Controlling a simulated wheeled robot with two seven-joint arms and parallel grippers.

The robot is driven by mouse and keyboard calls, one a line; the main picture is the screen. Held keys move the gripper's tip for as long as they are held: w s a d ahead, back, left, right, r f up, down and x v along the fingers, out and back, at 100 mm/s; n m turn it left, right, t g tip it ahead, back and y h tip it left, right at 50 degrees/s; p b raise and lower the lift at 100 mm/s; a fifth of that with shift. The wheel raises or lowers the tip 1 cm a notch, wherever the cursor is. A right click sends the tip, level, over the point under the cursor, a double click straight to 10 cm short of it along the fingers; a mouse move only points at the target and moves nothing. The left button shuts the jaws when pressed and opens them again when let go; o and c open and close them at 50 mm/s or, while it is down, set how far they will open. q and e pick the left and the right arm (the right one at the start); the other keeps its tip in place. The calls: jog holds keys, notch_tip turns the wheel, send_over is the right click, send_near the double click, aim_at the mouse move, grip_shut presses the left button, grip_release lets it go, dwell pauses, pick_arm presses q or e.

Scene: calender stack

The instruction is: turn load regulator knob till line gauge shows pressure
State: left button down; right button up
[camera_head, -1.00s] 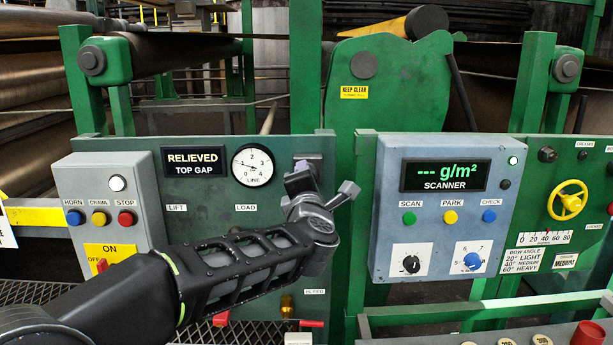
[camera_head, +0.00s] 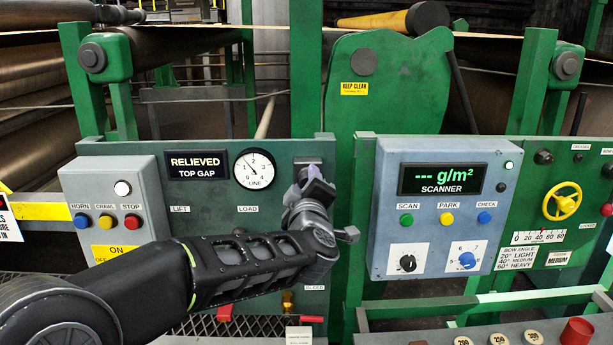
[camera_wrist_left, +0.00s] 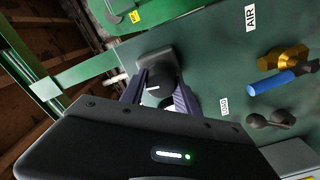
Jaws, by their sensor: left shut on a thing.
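My left gripper (camera_head: 313,174) is at the upper right of the green panel, in front of a regulator knob mount. In the left wrist view its two fingers (camera_wrist_left: 160,92) are on both sides of a dark knob (camera_wrist_left: 158,70) with a pale mark, and shut on it. In the head view the gripper mostly hides this knob. The round white LINE gauge (camera_head: 255,169) is just left of the gripper; its thin needle appears to point up and left, but its exact reading is too small to tell. My right gripper is not in view.
A grey button box (camera_head: 112,200) and a RELIEVED TOP GAP display (camera_head: 196,165) are to the left. The blue-grey scanner box (camera_head: 442,210) stands close to the right. A blue handle (camera_wrist_left: 280,82) shows in the left wrist view. A yellow handwheel (camera_head: 562,201) is farther right.

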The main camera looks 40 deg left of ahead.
pick_arm(q)
jog(key=m+p, duration=0.2)
jog(key=m, duration=0.2)
jog(key=shift+r, duration=0.1)
jog(key=shift+d+m+p, duration=0.1)
jog(key=shift+m+p, duration=0.35)
jog(key=shift+m, duration=0.55)
jog(key=c, duration=0.9)
grip_release()
